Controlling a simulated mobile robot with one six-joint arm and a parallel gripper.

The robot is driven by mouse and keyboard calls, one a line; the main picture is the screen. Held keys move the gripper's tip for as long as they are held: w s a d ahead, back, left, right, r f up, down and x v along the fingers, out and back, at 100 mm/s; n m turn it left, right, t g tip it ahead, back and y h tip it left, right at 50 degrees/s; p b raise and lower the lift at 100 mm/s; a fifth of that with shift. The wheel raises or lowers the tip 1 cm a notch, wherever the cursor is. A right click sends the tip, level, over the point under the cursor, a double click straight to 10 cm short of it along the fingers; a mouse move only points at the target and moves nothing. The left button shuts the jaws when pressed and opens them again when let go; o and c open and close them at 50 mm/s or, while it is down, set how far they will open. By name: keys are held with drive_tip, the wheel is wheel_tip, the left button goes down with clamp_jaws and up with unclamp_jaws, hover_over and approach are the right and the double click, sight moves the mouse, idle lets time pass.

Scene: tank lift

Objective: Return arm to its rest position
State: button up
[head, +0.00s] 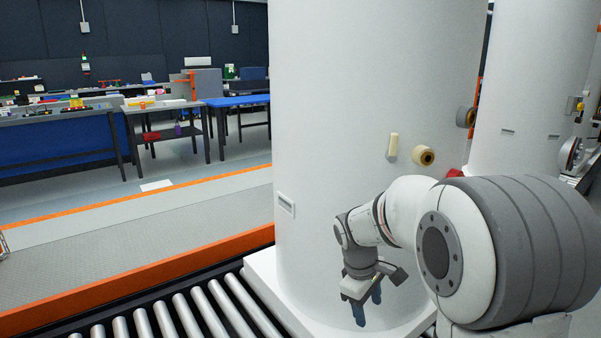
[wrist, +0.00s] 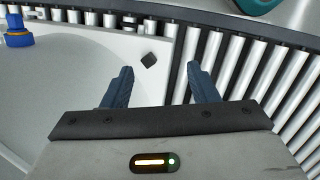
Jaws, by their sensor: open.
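My gripper (head: 368,303) hangs from my white and grey arm, fingers pointing down, in front of the large white tank (head: 335,120). In the wrist view my gripper (wrist: 158,85) shows two dark blue fingers spread apart with nothing between them. Below them are the edge of the white tank base (wrist: 100,45) and metal rollers. The head view does not show clearly how far the gripper is from the tank wall.
The tank stands on a white base on a roller conveyor (head: 190,315). A beige round fitting (head: 424,156) sticks out of the tank. A second white tank (head: 530,90) stands at right. A blue fitting (wrist: 17,32) sits at upper left in the wrist view. Workbenches (head: 160,110) stand far left.

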drive_tip(key=s+r+m+t+y+p, duration=0.2)
drive_tip(key=s+r+m+p, duration=0.7)
drive_tip(key=s+r, duration=0.7)
drive_tip(key=s+p, duration=0.1)
drive_tip(key=s, duration=0.3)
drive_tip(key=shift+r+m+y+p, duration=0.3)
drive_tip(key=shift+r, duration=0.1)
